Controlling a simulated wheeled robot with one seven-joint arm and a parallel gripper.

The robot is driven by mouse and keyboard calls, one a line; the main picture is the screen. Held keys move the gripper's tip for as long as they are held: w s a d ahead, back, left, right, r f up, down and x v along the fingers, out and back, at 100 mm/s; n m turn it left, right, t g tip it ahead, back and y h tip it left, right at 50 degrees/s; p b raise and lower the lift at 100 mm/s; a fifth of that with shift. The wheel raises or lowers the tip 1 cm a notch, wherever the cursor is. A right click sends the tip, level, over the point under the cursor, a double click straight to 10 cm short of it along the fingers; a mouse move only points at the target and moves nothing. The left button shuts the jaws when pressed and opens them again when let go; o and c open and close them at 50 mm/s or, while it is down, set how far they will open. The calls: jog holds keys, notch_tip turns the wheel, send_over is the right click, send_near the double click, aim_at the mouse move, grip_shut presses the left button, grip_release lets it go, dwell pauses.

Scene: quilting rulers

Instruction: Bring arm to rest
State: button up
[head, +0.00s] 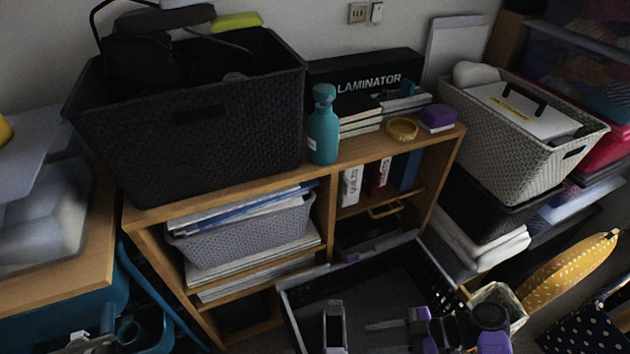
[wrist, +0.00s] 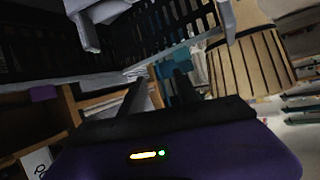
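My gripper shows at the bottom of the wrist view (wrist: 162,80), with its purple body and two dark fingers. The fingers stand apart with nothing between them, so it is open and empty. In the head view, purple and dark parts of my arm show at the bottom, right of centre, in front of the black crate (head: 375,285).
A wooden shelf (head: 225,200) carries a large black basket (head: 190,150), a teal bottle (head: 323,130), a laminator box (head: 385,75) and a yellow tape roll (head: 402,129). A pale woven basket (head: 510,135) stands at right. A yellow dotted cushion (head: 568,270) lies lower right.

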jog(key=w+d+f+m+t+h+b, duration=0.2)
jog(key=w+d+f+m+t+h, duration=0.2)
jog(key=w+d+m+t+h, duration=0.65)
jog(key=s+a+r+m+t+h+b, duration=0.1)
jog(key=s+r+m+t+h+b, duration=0.2)
jog(key=s+r, duration=0.9)
jog(key=s+a+r+m+t+h+b, duration=0.25)
jog(key=s+r+m, duration=0.35)
jog(key=s, duration=1)
jog(key=s+a+n+g+y+b, duration=0.1)
jog(key=s+n+g+y+b, duration=0.15)
jog(key=s, duration=0.45)
notch_tip(320, 180, up, 26)
jog(key=p, duration=2.6)
jog(key=shift+a+n+t, duration=0.15)
jog(key=shift+n+t, duration=0.15)
jog(key=shift+t, duration=0.15)
